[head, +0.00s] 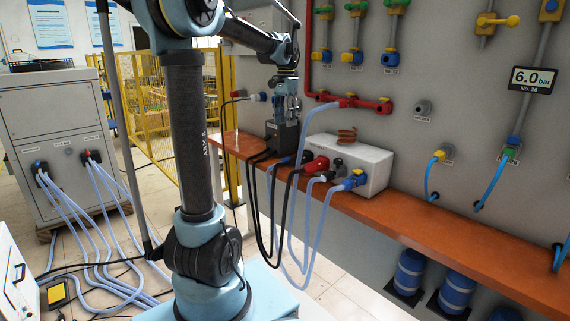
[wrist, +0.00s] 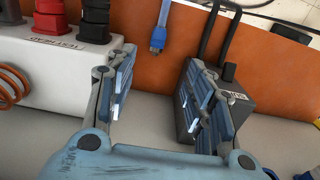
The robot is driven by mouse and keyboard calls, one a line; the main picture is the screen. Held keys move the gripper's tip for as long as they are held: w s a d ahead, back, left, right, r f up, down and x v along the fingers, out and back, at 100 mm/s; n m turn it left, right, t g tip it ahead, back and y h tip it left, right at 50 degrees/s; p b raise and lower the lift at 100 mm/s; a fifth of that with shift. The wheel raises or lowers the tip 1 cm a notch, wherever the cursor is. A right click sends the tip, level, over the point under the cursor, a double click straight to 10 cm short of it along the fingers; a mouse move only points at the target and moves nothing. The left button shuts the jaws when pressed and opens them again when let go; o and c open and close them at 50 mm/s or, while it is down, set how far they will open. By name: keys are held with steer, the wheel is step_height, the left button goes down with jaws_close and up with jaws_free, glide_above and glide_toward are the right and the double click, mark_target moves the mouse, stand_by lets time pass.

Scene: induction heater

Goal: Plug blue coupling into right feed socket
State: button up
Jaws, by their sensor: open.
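In the wrist view a blue coupling (wrist: 158,38) lies on the orange bench at the end of a light blue hose, between the white heater box and the black block. In the head view a second blue coupling (head: 355,180) sits at the white box's right front corner with a hose hanging from it. My gripper (wrist: 155,90) is open and empty, fingers either side of the gap; the right finger overlaps the black block in the picture. In the head view my gripper (head: 289,108) is above the black block. A grey wall socket (head: 423,107) is empty; I cannot tell which socket is the right feed.
The white box (head: 372,160) carries a copper coil (head: 347,135) and red and black connectors. The black block (head: 283,136) has thick black cables hanging over the bench edge. Red pipes (head: 360,102) run along the wall. The orange bench (head: 420,230) is clear at right.

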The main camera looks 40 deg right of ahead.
glide_above(286, 158)
steer(key=f, duration=1.1)
steer(key=shift+w+a+f, duration=0.1)
steer(key=shift+w+f, duration=0.1)
steer(key=shift+f, duration=0.05)
steer(key=shift+f, duration=0.1)
steer(key=shift+s+d+f, duration=0.1)
steer(key=shift+f, duration=1.15)
steer(key=shift+d+f, duration=0.1)
steer(key=shift+f, duration=1.15)
steer(key=c, duration=1.1)
